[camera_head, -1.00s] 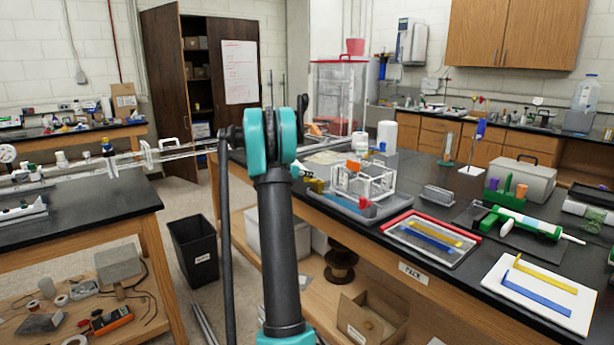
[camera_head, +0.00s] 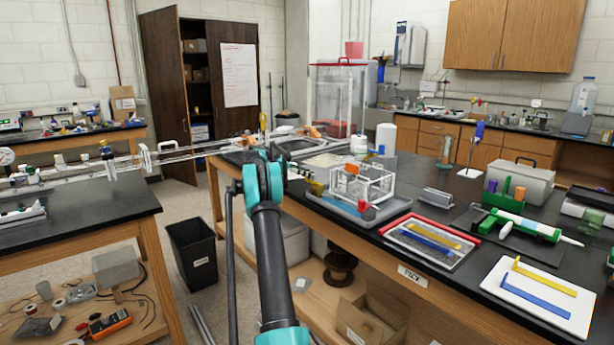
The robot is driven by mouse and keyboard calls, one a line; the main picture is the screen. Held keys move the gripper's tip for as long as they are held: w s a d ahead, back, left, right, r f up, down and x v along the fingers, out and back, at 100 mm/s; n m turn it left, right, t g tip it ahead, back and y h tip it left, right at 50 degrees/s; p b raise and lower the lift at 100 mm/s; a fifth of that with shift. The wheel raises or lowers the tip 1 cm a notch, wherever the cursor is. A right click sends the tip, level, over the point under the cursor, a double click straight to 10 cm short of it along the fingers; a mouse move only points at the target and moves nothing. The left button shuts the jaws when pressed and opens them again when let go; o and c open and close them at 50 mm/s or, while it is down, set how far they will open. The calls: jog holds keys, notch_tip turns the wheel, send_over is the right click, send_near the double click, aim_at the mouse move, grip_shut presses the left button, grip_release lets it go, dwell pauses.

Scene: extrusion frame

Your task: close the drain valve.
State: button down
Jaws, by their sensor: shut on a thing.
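A clear-walled tank (camera_head: 375,182) with white edges stands in a grey tray on the right bench. A small yellow, brass-like part (camera_head: 317,187) at its left side looks like the drain valve; whether it is open or closed is too small to tell. A red part (camera_head: 366,205) sits at the tank's front lower edge. My arm reaches up from the bottom, and its teal joint (camera_head: 262,180) is in front of the bench's left edge. My gripper (camera_head: 308,177) is small and partly hidden beyond that joint, shut at the yellow part.
The tray (camera_head: 345,208) holds the tank. A red-rimmed tray (camera_head: 430,240) and a white board (camera_head: 540,295) lie to the right. A white bottle (camera_head: 386,138) stands behind the tank. A left bench (camera_head: 90,205) and a black bin (camera_head: 192,250) flank a floor gap.

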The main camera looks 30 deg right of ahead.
jog(key=shift+d+m+g+y, duration=0.3)
jog(key=shift+m+g+y, duration=0.2)
jog(key=shift+m+g, duration=0.2)
jog(key=c, duration=1.3)
grip_release()
jog(key=shift+a+n+t, duration=0.15)
jog(key=shift+n+t, duration=0.15)
